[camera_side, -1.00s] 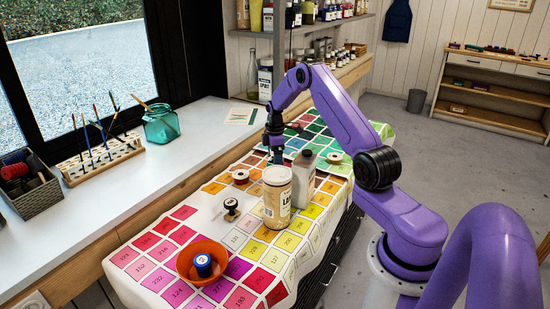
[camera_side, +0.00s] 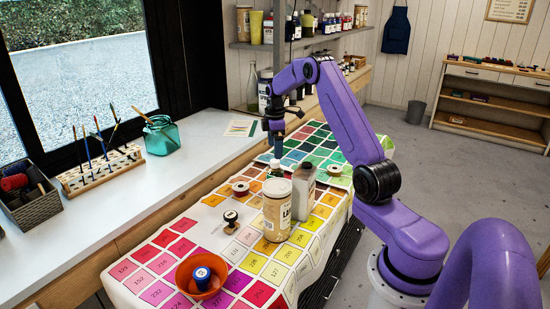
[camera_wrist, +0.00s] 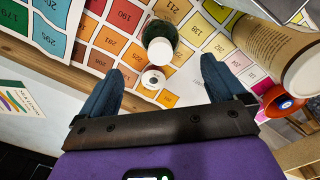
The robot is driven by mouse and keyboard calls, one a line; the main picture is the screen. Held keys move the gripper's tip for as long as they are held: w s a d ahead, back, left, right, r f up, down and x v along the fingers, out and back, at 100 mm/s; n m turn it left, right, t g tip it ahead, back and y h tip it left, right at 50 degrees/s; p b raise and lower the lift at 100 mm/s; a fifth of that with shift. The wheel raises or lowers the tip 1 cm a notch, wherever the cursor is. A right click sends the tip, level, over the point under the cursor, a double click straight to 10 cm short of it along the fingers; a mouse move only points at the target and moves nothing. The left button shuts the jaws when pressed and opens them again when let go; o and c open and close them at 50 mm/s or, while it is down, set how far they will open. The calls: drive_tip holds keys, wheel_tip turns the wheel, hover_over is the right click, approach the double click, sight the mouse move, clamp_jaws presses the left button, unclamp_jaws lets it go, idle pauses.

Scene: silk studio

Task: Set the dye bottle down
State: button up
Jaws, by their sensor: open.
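The dye bottle (camera_side: 276,170) stands upright on the cloth chart behind the large cream jar, which hides its lower part. It is small, with a light cap. In the wrist view the dark bottle with a white cap (camera_wrist: 160,45) shows beyond my fingertips, apart from both. My gripper (camera_side: 277,155) is open and empty, pointing down just above the bottle. Its two blue fingers (camera_wrist: 160,75) are spread wide in the wrist view.
The cream jar (camera_side: 277,212) and a grey bottle (camera_side: 303,190) stand close in front. The cloth chart (camera_side: 320,138) has free room at the back.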

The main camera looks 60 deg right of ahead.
drive_tip(key=shift+r, duration=0.8)
drive_tip(key=s+a+r+n, duration=0.1)
drive_tip(key=a+r, duration=0.2)
drive_tip(key=a, duration=0.8)
drive_tip(key=s+a+r, duration=0.1)
drive_tip(key=a+r, duration=0.2)
drive_tip(key=a, duration=0.8)
drive_tip(key=s+a+r+n, duration=0.1)
drive_tip(key=s+a+r, duration=0.1)
drive_tip(key=s+a, duration=1.05)
drive_tip(key=s, duration=0.9)
drive_tip(key=s+a+f+n, duration=0.1)
drive_tip(key=s+a, duration=0.1)
drive_tip(key=s, duration=1)
drive_tip(key=shift+a+n, duration=0.3)
drive_tip(key=shift+a, duration=0.1)
